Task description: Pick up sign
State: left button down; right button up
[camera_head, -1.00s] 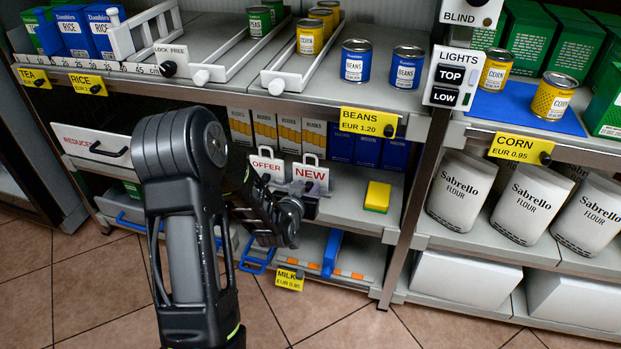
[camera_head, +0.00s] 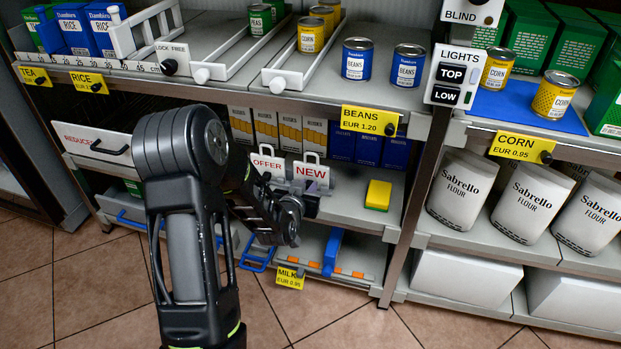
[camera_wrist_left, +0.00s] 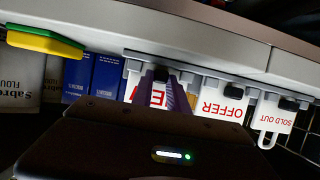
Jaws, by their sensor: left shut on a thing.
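The white NEW sign (camera_head: 311,174) with red letters stands at the front of the middle shelf, right beside the white OFFER sign (camera_head: 266,163). My left gripper (camera_head: 295,196) is at the NEW sign, shut on it. The wrist view shows the gripper fingers (camera_wrist_left: 167,92) across the NEW sign (camera_wrist_left: 157,97), hiding part of its lettering. In that view the OFFER sign (camera_wrist_left: 222,108) and a SOLD OUT sign (camera_wrist_left: 276,117) are in the same row. My right gripper is not in view.
A dark rail holds the signs at the shelf edge. A yellow-green sponge (camera_head: 377,195) lies to the right on the same shelf. The shelf with bean cans (camera_head: 357,60) is above. Flour bags (camera_head: 462,190) stand on the right. Open tiled floor is in front.

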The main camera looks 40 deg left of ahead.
aim_at(311, 154)
pick_arm(q)
notch_tip(311, 154, up, 10)
jog(key=p, duration=0.4)
dwell(0.9)
